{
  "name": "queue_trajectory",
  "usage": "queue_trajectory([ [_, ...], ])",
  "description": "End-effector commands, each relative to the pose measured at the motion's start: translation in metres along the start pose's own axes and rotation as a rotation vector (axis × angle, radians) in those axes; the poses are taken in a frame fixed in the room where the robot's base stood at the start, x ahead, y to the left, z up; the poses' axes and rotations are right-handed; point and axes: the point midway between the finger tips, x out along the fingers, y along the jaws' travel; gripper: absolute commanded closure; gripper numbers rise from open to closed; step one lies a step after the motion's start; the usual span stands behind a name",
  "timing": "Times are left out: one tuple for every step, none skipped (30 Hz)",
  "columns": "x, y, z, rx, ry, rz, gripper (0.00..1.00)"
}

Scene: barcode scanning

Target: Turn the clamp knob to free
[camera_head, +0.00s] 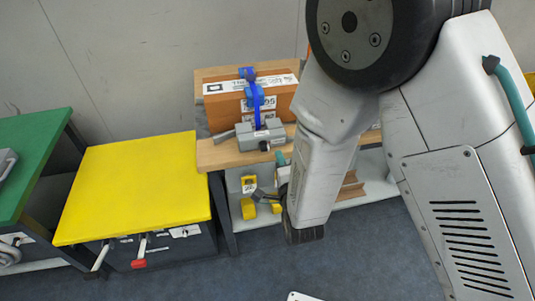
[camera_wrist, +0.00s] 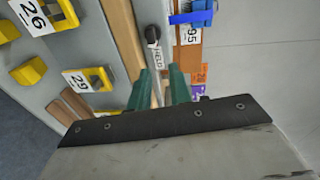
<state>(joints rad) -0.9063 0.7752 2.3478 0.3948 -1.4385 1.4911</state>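The clamp (camera_head: 258,133) has a grey base on the wooden bench and a blue upper part (camera_head: 254,95) over a brown box (camera_head: 222,104). A small dark knob (camera_head: 264,146) shows at the front of its base. In the wrist view a black knob (camera_wrist: 152,33) sits ahead of the fingertips, with a white label reading "HELD" (camera_wrist: 156,57) beside it. My gripper (camera_wrist: 161,82) has two green fingers with a gap between them, apart from the knob. In the head view only a bit of teal finger (camera_head: 281,158) shows below the bench edge; my arm hides the rest.
The wooden bench (camera_head: 222,155) has yellow numbered holders (camera_head: 249,184) beneath its top, also in the wrist view (camera_wrist: 98,79). A yellow table (camera_head: 135,185) with levers along its front stands left, then a green table (camera_head: 30,150). Open floor (camera_head: 365,255) lies in front.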

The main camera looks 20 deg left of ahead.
Motion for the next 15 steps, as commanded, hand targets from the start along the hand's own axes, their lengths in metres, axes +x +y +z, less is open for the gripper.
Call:
queue_trajectory([
  [-0.006, 0.010, 0.011, 0.018, -0.013, -0.029, 0.80],
  [-0.009, 0.013, 0.015, 0.028, -0.017, -0.048, 0.80],
  [-0.012, 0.015, 0.019, 0.042, -0.023, -0.069, 0.80],
  [-0.014, 0.017, 0.021, 0.050, -0.026, -0.082, 0.80],
  [-0.015, 0.018, 0.024, 0.057, -0.029, -0.093, 0.80],
  [-0.016, 0.019, 0.025, 0.063, -0.031, -0.104, 0.80],
  [-0.016, 0.019, 0.026, 0.067, -0.032, -0.110, 0.80],
  [-0.015, 0.019, 0.027, 0.070, -0.033, -0.115, 0.80],
  [-0.012, 0.018, 0.027, 0.073, -0.033, -0.118, 0.80],
  [-0.009, 0.018, 0.027, 0.073, -0.033, -0.119, 0.80],
  [-0.005, 0.017, 0.027, 0.074, -0.033, -0.120, 0.80],
  [0.002, 0.016, 0.027, 0.074, -0.033, -0.121, 0.80],
  [0.006, 0.015, 0.027, 0.073, -0.033, -0.121, 0.80],
  [0.011, 0.015, 0.027, 0.074, -0.032, -0.120, 0.80],
  [0.018, 0.014, 0.027, 0.074, -0.031, -0.120, 0.80],
])
